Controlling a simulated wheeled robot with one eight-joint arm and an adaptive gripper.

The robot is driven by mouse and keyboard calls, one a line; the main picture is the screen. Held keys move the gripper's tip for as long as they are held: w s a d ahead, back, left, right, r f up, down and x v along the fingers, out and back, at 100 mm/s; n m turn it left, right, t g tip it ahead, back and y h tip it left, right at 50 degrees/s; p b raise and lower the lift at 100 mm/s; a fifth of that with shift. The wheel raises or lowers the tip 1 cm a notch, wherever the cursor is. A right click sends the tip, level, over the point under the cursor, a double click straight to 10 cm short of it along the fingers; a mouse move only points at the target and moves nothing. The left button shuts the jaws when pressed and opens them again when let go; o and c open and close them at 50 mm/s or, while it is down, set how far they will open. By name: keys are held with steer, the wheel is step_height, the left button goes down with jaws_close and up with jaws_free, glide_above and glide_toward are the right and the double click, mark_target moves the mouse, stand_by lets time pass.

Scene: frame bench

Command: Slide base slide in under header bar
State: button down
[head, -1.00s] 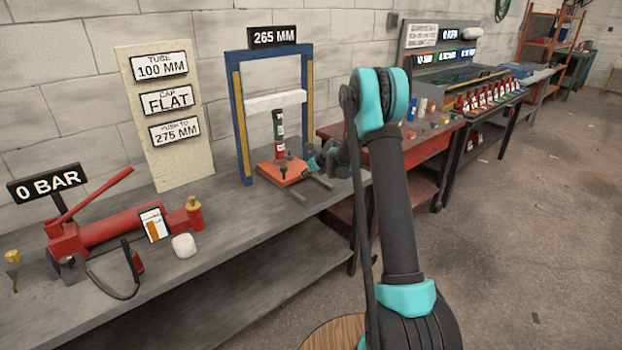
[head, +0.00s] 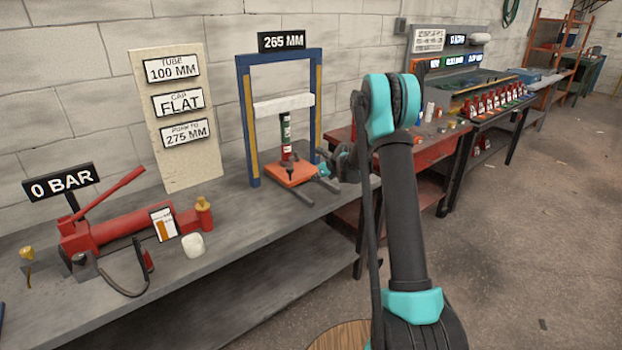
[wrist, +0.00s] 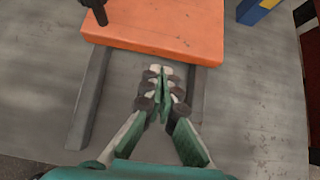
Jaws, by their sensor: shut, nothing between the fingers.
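The base slide is an orange plate (head: 290,175) on two grey rails, at the foot of a blue frame (head: 243,125) on the bench. In the wrist view the plate (wrist: 165,30) fills the top, with a dark knob (wrist: 97,10) on it. The header bar is a white bar (head: 283,104) across the frame. A dark tube with a red lower part (head: 286,140) stands upright below the bar. My gripper (wrist: 160,72) is shut and empty between the rails, fingertips at the plate's near edge. I cannot tell whether they touch it.
A grey rail (wrist: 90,100) lies on each side of my gripper. A sign above the frame (head: 282,40) reads 265 MM. A red pump (head: 125,225) and a white block (head: 193,245) stand at left, by a board (head: 178,115) of signs. Bare bench lies between.

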steer(key=s+d+r+n, duration=0.2)
steer(key=s+r, duration=0.1)
steer(key=s, duration=0.3)
steer(key=s+d+r+n+h, duration=0.1)
steer(key=s+d+r+n, duration=0.15)
steer(key=s, duration=0.35)
steer(key=s+d+r+n, duration=0.1)
steer(key=s+r+n, duration=0.25)
steer(key=s, duration=0.25)
steer(key=s+d+f+n+g+h, duration=0.1)
steer(key=s+d+n, duration=0.1)
steer(key=s+n, duration=0.5)
steer(key=s+d+f+n+g+h, duration=0.1)
steer(key=s+n, duration=0.6)
steer(key=s, duration=0.9)
steer(key=s+d+f+n+g+h, duration=0.1)
steer(key=s+n, duration=0.5)
steer(key=s, duration=0.6)
steer(key=d+f+h, duration=0.1)
steer(key=d, duration=0.1)
steer(key=shift+s+d+f+n, duration=0.3)
steer(key=shift+f+n, duration=0.05)
steer(key=shift+n, duration=0.05)
